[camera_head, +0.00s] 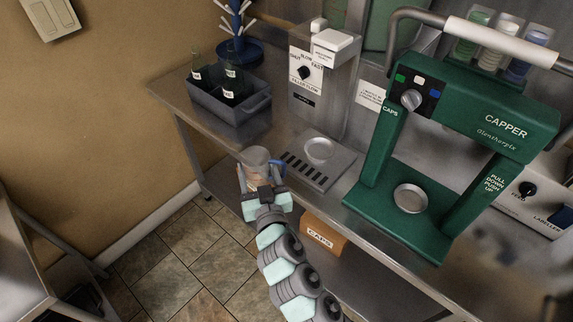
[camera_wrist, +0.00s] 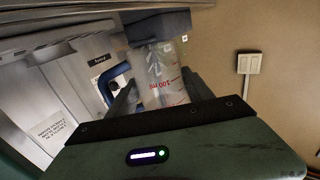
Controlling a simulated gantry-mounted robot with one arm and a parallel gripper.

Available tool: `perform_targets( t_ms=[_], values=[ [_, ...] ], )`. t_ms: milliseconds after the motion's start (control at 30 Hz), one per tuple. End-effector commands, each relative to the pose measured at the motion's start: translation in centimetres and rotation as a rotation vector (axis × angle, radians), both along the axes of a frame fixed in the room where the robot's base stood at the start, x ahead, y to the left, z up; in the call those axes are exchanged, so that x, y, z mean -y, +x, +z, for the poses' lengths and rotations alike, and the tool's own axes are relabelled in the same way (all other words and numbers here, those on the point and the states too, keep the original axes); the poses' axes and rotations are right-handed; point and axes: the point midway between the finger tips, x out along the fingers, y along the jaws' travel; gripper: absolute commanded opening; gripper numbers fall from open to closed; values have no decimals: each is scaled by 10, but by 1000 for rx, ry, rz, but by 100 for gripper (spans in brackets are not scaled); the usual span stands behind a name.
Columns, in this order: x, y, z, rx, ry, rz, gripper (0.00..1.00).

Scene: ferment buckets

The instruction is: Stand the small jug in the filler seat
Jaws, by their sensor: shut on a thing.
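My gripper (camera_head: 266,190) is shut on the small jug (camera_head: 256,163), near the front edge of the steel bench. The jug is clear with a blue handle, and red markings show on it in the wrist view (camera_wrist: 160,80). It looks upright in the head view, left of the filler base; I cannot tell its exact height. The filler (camera_head: 325,85) is a grey machine with a dial. Its seat (camera_head: 319,149) is a round pale disc on a slotted drip tray, and the seat is empty. The fingers partly hide the jug.
A green capper (camera_head: 455,115) stands right of the filler. A grey crate (camera_head: 232,112) with dark bottles sits left of it, before a blue bottle rack (camera_head: 237,50). A caps box (camera_head: 322,237) is on the lower shelf. Bench between crate and drip tray is clear.

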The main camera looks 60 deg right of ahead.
Motion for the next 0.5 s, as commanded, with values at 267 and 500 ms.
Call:
perform_targets(
  t_ms=[267, 500],
  values=[
    [66, -55, 5, -7, -3, -145, 20],
    [81, -63, 6, -12, -1, -162, 20]
  ],
)
